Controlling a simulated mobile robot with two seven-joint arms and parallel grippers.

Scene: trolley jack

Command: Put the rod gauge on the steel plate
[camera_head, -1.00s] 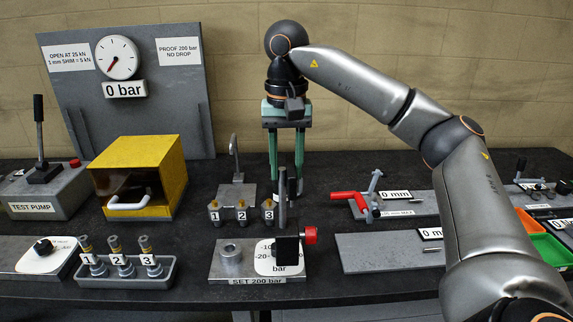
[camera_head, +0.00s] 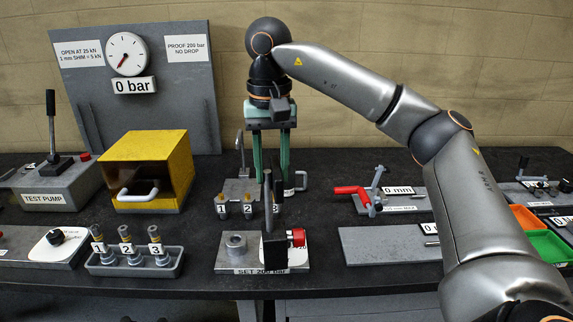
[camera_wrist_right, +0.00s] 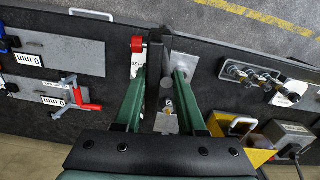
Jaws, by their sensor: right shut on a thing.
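My right gripper (camera_head: 273,180) points down and is shut on the rod's upper part. In the right wrist view the rod (camera_wrist_right: 154,78) stands between the green fingers, with the red knob (camera_wrist_right: 137,44) beyond. In the head view the gauge overlaps the SET 200 bar block and hides part of its dial; contact cannot be told. The flat grey steel plate (camera_head: 380,246) lies to the right, apart from the gauge. My left gripper is not in view.
The SET 200 bar block (camera_head: 230,264) has a socket on its left. A numbered holder (camera_head: 237,189) stands close behind the gauge. A red-handled clamp (camera_head: 352,190) is right of the gripper. The yellow box (camera_head: 150,150) and numbered tray (camera_head: 135,268) are left.

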